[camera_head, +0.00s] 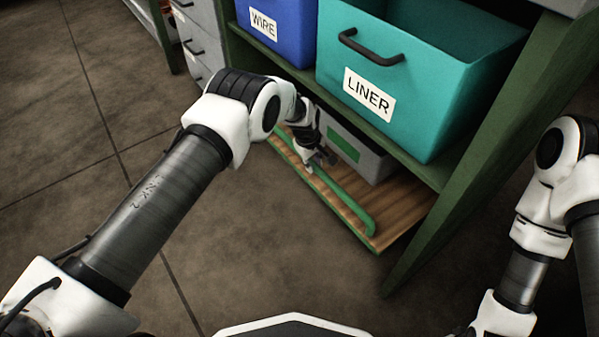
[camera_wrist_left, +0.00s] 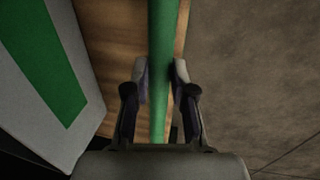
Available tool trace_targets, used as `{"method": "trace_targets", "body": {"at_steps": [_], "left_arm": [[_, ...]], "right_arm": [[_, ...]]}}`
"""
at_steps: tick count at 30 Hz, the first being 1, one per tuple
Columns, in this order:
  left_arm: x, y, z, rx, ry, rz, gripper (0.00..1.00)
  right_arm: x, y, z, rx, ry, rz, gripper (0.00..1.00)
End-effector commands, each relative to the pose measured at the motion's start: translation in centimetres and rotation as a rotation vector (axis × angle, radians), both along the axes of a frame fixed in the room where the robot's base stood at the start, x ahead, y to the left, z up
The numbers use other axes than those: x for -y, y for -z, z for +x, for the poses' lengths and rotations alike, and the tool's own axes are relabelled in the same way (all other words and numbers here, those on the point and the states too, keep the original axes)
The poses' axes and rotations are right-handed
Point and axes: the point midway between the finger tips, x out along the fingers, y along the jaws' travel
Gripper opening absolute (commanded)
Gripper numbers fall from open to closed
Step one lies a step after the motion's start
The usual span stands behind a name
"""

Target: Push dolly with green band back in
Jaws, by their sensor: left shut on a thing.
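The dolly (camera_head: 398,231) is a low wooden board that sticks out from under the green shelf unit. A green bar (camera_head: 345,199) runs along its front edge; it also shows in the left wrist view (camera_wrist_left: 163,40). A grey box (camera_head: 372,160) with a green band (camera_head: 343,146) stands on the board; its side fills the left of the wrist view (camera_wrist_left: 50,75). My left gripper (camera_head: 318,160) is shut on the green bar, with one finger on each side of it in the wrist view (camera_wrist_left: 160,75). My right gripper is out of view.
A teal bin (camera_head: 430,105) marked LINER and a blue bin (camera_head: 290,35) marked WIRE sit on the shelf above. The shelf's green post (camera_head: 480,140) stands right of the dolly. The floor (camera_head: 250,240) in front is clear. Grey drawers (camera_head: 195,45) stand at the back left.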

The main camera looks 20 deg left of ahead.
Motion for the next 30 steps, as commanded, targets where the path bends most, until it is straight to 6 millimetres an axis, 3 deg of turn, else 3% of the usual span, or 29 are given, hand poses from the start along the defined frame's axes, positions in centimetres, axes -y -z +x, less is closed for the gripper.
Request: {"method": "trace_targets", "body": {"at_steps": [6, 17, 18, 19, 20, 30], "left_arm": [[1.2, 0.1, 0.3, -0.002, -0.001, 0.000, 0.00], [1.4, 0.0, 0.5, 0.005, -0.001, -0.002, 0.00], [1.4, -0.1, 0.6, 0.006, -0.002, -0.002, 0.35], [1.4, -0.1, 0.6, 0.006, -0.002, -0.002, 0.45], [1.4, -0.1, 0.5, 0.005, -0.001, -0.002, 0.49], [1.3, 0.0, 0.4, 0.000, -0.001, 0.000, 0.49]], "right_arm": [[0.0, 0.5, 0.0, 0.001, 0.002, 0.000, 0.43], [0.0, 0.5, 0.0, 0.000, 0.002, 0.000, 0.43], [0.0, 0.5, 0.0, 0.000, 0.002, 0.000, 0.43], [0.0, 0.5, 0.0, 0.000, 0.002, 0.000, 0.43], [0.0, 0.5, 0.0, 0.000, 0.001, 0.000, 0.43], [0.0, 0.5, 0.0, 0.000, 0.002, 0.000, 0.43]]}}
